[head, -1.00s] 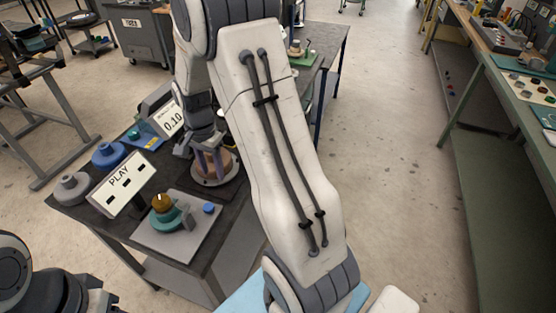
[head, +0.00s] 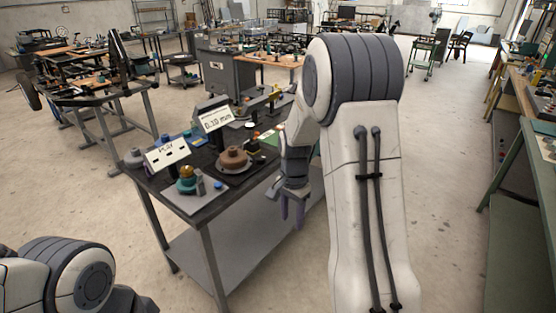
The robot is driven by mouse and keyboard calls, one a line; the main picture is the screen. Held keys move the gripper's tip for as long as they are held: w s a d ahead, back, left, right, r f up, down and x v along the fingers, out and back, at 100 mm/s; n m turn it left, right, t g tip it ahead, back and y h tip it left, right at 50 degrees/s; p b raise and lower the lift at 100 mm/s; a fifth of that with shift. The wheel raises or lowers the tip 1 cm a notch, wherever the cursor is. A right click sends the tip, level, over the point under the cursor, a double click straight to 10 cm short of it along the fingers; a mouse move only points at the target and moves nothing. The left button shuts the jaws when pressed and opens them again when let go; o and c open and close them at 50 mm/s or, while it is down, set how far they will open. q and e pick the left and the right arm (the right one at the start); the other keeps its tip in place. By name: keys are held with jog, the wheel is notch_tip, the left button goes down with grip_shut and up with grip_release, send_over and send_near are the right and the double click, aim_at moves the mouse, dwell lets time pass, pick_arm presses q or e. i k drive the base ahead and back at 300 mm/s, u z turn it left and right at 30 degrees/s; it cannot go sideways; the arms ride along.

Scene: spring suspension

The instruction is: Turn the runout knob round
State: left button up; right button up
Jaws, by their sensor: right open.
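A brown, stepped round knob-like piece (head: 233,159) sits on the dark bench top, in front of a tilted sign (head: 214,118) with a reading in mm. I take it for the runout knob, though I see no label on it. My right gripper (head: 292,212) hangs fingers down beside the bench's right edge, open and empty, to the right of the brown piece and apart from it. My left gripper is out of the picture; only part of that arm shows at lower left.
A grey plate (head: 190,200) at the bench's front left bears a teal piece with a yellowish top (head: 186,176). Behind it stands a sign reading PLAY (head: 167,154). Small parts crowd the bench's back. A green bench (head: 515,190) stands at right; the floor between is clear.

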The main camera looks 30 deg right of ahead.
aim_at(261, 159)
jog(key=z, duration=0.2)
jog(key=i, duration=1.7)
